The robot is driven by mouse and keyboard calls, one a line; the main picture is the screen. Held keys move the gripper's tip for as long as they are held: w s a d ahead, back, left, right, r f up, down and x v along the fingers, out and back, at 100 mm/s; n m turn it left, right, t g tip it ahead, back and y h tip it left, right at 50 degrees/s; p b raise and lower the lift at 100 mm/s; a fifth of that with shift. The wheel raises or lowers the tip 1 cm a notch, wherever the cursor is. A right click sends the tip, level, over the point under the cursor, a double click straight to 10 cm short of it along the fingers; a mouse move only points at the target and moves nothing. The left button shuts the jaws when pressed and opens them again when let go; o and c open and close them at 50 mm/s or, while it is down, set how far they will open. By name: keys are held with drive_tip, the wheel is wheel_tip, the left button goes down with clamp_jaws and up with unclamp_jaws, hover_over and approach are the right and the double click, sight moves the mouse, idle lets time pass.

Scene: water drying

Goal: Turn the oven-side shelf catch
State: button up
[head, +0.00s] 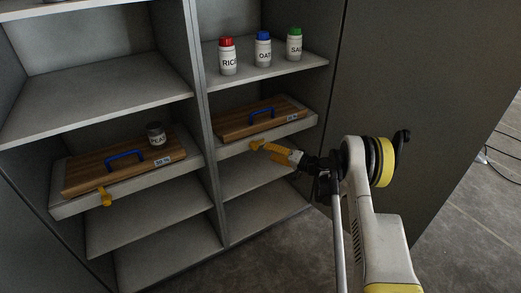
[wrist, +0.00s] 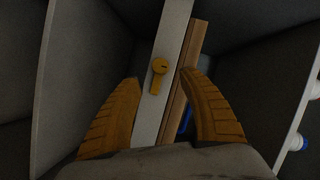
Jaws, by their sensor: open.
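A yellow catch (head: 257,144) sits on the front edge of the right bay's board shelf, and a second yellow catch (head: 105,197) hangs from the left bay's board shelf. I cannot tell which is the oven-side one. My gripper (head: 272,150) is at the right catch, partly overlapping it in the head view. In the wrist view, the catch (wrist: 159,72) has a round head and a short lever and shows between my open, empty fingers (wrist: 160,78). A gap shows on each side of it; depth is unclear.
Wooden boards with blue handles lie on the left shelf (head: 75,183) and right shelf (head: 238,133). A labelled jar (head: 156,134) stands on the left board. Red-capped (head: 228,58), blue-capped (head: 263,50) and green-capped (head: 294,45) jars stand above. The lower shelves look empty.

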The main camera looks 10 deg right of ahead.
drive_tip(key=v, duration=0.3)
drive_tip(key=shift+s+d, duration=0.2)
drive_tip(key=shift+s, duration=0.15)
drive_tip(key=shift+r, duration=0.1)
